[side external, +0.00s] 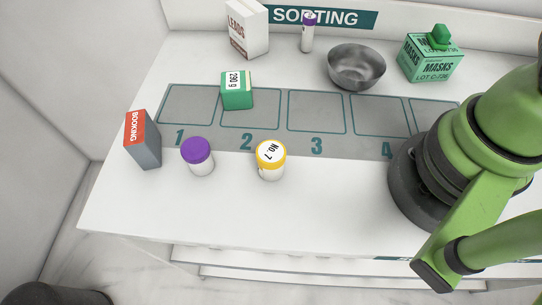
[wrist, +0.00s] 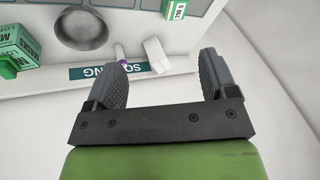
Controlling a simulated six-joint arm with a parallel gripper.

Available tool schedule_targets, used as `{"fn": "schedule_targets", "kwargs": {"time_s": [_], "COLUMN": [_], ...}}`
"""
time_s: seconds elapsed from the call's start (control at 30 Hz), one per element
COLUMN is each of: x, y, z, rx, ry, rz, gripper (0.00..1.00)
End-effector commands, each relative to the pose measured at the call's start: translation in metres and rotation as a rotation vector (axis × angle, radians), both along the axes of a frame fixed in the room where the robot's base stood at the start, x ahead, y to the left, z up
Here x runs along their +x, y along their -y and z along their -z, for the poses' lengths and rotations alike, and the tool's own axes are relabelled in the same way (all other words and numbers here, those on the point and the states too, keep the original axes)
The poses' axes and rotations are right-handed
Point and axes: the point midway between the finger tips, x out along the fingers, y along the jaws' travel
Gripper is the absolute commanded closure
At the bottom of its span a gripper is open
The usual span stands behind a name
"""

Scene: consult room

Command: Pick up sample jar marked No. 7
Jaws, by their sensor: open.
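The sample jar marked No. 7 (side external: 271,160) has a yellow lid and a pale body. It stands upright on the white counter in front of the numbered mat, between the numbers 2 and 3, in the side external view. It does not show in the wrist view. My gripper (wrist: 163,60) is open and empty in the wrist view, its two grey fingers wide apart, with the back of the counter beyond them. The gripper is out of frame in the side external view, so I cannot tell its exact distance from the jar.
A purple-lidded jar (side external: 198,156) stands left of No. 7, beside the BOOKING box (side external: 142,139). A green box (side external: 237,90) sits at mat space 2. A metal bowl (side external: 357,68), MASKS box (side external: 430,56), purple-capped tube (side external: 308,33) and LEADS box (side external: 247,29) stand behind the mat.

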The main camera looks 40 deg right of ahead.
Motion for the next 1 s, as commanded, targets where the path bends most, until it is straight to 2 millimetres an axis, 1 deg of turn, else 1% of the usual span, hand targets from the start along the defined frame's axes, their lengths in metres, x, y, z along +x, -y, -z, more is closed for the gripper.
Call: {"fn": "schedule_targets", "kwargs": {"time_s": [0.03, 0.1, 0.17, 0.23, 0.3, 0.4, 0.5, 0.6, 0.67, 0.9, 1.0], "x": [0.008, 0.017, 0.023, 0.026, 0.026, 0.022, 0.015, 0.01, 0.008, 0.007, 0.008], "y": [-0.013, -0.03, -0.045, -0.064, -0.081, -0.102, -0.115, -0.123, -0.125, -0.125, -0.125], "z": [0.013, 0.031, 0.049, 0.072, 0.096, 0.128, 0.154, 0.17, 0.176, 0.209, 0.22], "rx": [-0.016, -0.037, -0.058, -0.087, -0.121, -0.164, -0.2, -0.222, -0.229, -0.235, -0.234], "ry": [-0.051, -0.105, -0.15, -0.198, -0.242, -0.291, -0.324, -0.341, -0.348, -0.354, -0.352], "rz": [-0.026, -0.048, -0.068, -0.092, -0.116, -0.142, -0.161, -0.173, -0.175, -0.175, -0.175], "gripper": [0.21, 0.21, 0.21, 0.21, 0.21, 0.21, 0.21, 0.21, 0.21, 0.21, 0.21]}}
